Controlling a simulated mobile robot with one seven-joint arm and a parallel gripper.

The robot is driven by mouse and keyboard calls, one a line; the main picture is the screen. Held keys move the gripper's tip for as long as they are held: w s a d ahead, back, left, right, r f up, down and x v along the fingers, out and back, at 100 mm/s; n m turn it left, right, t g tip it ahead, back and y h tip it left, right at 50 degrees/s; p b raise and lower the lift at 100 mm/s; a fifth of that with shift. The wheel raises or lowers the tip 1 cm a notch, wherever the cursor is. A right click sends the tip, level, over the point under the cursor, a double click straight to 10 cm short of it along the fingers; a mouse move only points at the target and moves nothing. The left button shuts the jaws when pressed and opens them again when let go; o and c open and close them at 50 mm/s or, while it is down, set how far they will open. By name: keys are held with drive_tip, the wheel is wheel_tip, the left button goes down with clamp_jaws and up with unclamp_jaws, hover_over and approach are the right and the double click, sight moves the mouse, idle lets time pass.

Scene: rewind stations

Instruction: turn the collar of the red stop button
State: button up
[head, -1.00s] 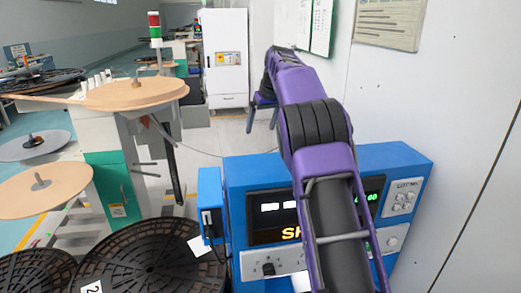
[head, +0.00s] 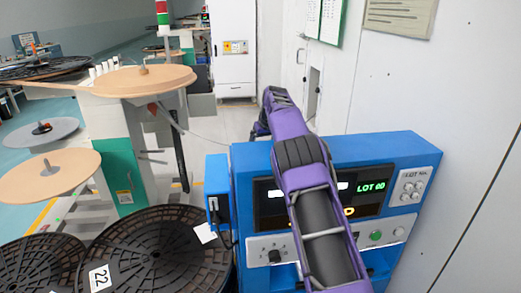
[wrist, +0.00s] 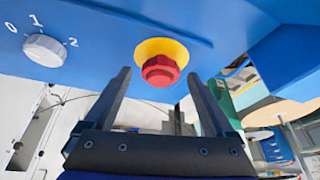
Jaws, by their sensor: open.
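The red stop button (wrist: 160,71) shows in the wrist view, with a yellow collar (wrist: 150,46) around its base on the blue underside or face of a cabinet. My gripper (wrist: 158,82) is open, its two dark fingers pointing toward the button, one on each side of it in the picture. I cannot tell how far the fingertips are from the button. Nothing is between the fingers except the view of the button. In the head view my purple arm covers part of the blue cabinet (head: 400,150), and the gripper and the stop button are hidden.
A white rotary knob (wrist: 44,50) marked 0, 1, 2 sits left of the button in the wrist view. The cabinet stands against a white wall (head: 460,60) at the right. Black slotted reels (head: 150,255) lie at its left, near a rewind stand (head: 120,165).

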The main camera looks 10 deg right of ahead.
drive_tip(key=shift+w+f, duration=0.1)
drive_tip(key=shift+f, duration=0.25)
drive_tip(key=c, duration=1.4)
drive_tip(key=shift+a, duration=0.1)
drive_tip(key=shift+r, duration=0.1)
